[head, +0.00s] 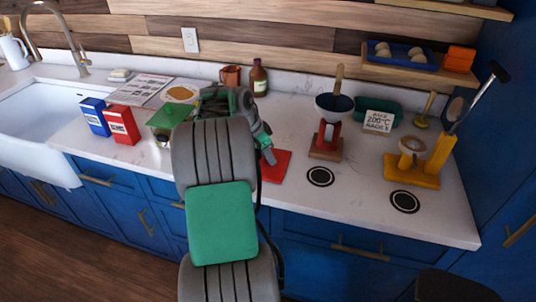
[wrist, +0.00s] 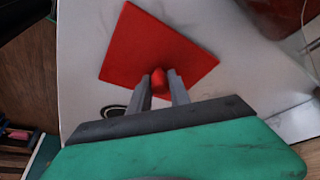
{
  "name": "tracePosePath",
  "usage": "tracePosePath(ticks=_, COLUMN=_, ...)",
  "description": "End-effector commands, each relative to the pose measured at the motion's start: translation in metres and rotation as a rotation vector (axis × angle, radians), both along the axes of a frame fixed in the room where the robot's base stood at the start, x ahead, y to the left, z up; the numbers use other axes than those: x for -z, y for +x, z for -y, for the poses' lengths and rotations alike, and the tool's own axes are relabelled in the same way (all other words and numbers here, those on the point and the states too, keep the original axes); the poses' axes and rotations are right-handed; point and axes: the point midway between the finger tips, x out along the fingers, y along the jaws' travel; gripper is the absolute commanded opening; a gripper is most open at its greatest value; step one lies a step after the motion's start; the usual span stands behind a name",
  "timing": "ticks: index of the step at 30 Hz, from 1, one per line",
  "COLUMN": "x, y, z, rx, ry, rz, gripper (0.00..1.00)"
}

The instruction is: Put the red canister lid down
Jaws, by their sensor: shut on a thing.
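The red canister lid (wrist: 160,40) is a flat red square with a round red knob (wrist: 158,80). My gripper (wrist: 159,84) is shut on the knob, with one grey finger on each side. In the head view the red lid (head: 277,167) is over the counter, right of my arm and partly hidden by it. My gripper (head: 268,155) shows just above it there. I cannot tell whether the lid touches the counter or hangs slightly above it.
The white counter (head: 240,185) has a red funnel stand (head: 328,138) to the right, with a black ring mark (head: 320,177) in front. A yellow stand (head: 430,165) is further right.

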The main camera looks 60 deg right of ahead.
Motion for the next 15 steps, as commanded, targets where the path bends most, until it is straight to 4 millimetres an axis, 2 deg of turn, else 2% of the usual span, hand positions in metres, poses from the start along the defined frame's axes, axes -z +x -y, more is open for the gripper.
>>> tracePosePath(ticks=6, x=0.0051, y=0.0001, z=-0.0004, rx=0.0, ry=0.001, rz=-0.001, gripper=0.0)
tracePosePath(ticks=7, x=0.0041, y=0.0001, z=-0.0004, rx=0.0, ry=0.001, rz=-0.001, gripper=0.25)
tracePosePath(ticks=15, x=0.0031, y=0.0, z=-0.0005, rx=0.0, ry=0.001, rz=-0.001, gripper=0.45)
